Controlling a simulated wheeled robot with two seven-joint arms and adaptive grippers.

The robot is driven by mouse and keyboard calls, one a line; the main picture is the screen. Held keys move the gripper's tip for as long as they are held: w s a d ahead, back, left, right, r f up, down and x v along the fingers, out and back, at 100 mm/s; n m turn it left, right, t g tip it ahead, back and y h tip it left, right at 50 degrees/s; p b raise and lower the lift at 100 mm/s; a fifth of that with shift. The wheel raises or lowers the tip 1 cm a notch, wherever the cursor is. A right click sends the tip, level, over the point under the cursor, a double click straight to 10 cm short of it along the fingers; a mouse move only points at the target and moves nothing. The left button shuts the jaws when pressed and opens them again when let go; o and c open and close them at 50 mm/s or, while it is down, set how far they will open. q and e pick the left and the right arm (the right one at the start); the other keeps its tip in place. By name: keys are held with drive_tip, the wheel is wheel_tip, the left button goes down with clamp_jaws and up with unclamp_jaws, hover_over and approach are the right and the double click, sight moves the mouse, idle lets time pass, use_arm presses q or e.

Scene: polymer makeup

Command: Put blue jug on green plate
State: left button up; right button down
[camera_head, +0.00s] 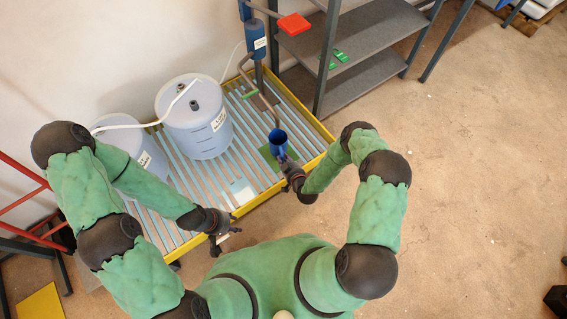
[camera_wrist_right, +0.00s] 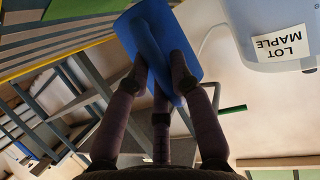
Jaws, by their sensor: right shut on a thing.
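The blue jug (camera_head: 278,138) is upright over the slatted platform. The green plate (camera_head: 267,156) lies on the slats just beside and partly under it, partly hidden by the jug and my gripper. My right gripper (camera_head: 287,160) is shut on the jug from the near side. In the right wrist view the fingers (camera_wrist_right: 160,90) close on the blue jug (camera_wrist_right: 140,30), and a green patch (camera_wrist_right: 82,9) shows at the top. I cannot tell whether the jug touches the plate. My left gripper (camera_head: 222,238) is near the platform's front edge, away from the jug; its fingers are too small to read.
The platform has a raised yellow rim (camera_head: 318,160). Large white drums (camera_head: 197,118) stand on its left, with a white hose. A pipe (camera_head: 262,100) comes down just behind the jug. A grey shelf (camera_head: 350,45) stands behind right.

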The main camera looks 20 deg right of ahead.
drive_tip(key=shift+w+f+b, duration=0.3)
drive_tip(key=shift+w+f, duration=0.05)
drive_tip(key=shift+f, duration=0.15)
wheel_tip(320, 180, down, 3)
drive_tip(key=shift+w+f+b, duration=0.1)
drive_tip(key=shift+b, duration=0.65)
drive_tip(key=shift+d, duration=0.1)
drive_tip(key=c, duration=1.1)
unclamp_jaws()
